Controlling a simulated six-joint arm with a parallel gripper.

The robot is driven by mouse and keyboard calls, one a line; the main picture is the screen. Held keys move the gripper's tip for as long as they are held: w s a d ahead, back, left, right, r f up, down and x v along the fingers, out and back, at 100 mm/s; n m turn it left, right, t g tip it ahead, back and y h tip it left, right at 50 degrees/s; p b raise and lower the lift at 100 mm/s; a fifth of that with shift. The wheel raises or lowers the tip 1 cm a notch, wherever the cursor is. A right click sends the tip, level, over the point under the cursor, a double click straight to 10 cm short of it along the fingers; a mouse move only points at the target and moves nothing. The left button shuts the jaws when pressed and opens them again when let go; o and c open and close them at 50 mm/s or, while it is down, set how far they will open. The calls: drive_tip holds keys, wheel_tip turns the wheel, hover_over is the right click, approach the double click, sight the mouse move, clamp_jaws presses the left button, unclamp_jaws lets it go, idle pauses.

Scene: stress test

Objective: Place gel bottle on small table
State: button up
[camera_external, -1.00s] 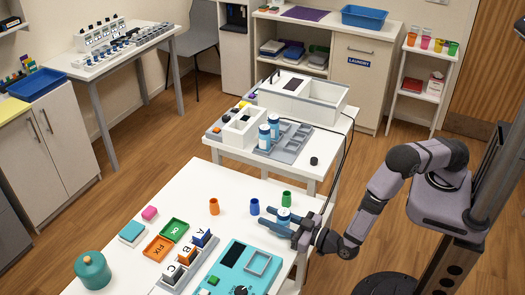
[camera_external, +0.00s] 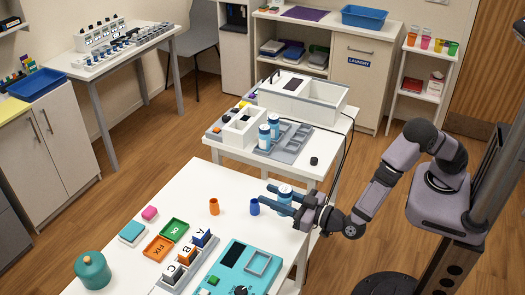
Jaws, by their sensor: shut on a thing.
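My gripper (camera_external: 276,198) is shut on a small gel bottle (camera_external: 285,189) with a pale top and a blue body, above the right far edge of the front white table. The fingers hide much of the bottle, and it looks upright. A smaller white table (camera_external: 324,165) stands behind the front table. Two blue-and-white bottles, a nearer one (camera_external: 264,137) and a farther one (camera_external: 274,120), stand in a grey tray (camera_external: 290,150) on it.
An orange cup (camera_external: 214,206) and a blue cup (camera_external: 254,206) stand on the front table, left of my gripper. A black round piece (camera_external: 314,161) lies on bare tabletop right of the grey tray. A white box (camera_external: 325,100) stands behind the tray.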

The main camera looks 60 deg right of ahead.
wheel_tip(320, 180, up, 8)
drive_tip(key=p, duration=0.7)
drive_tip(key=shift+f, duration=0.2)
wheel_tip(320, 180, down, 8)
drive_tip(key=b, duration=0.7)
drive_tip(key=shift+r, duration=0.25)
drive_tip(key=shift+f+p, duration=0.6)
drive_tip(key=shift+f, duration=4.2)
drive_tip(key=shift+f, duration=0.1)
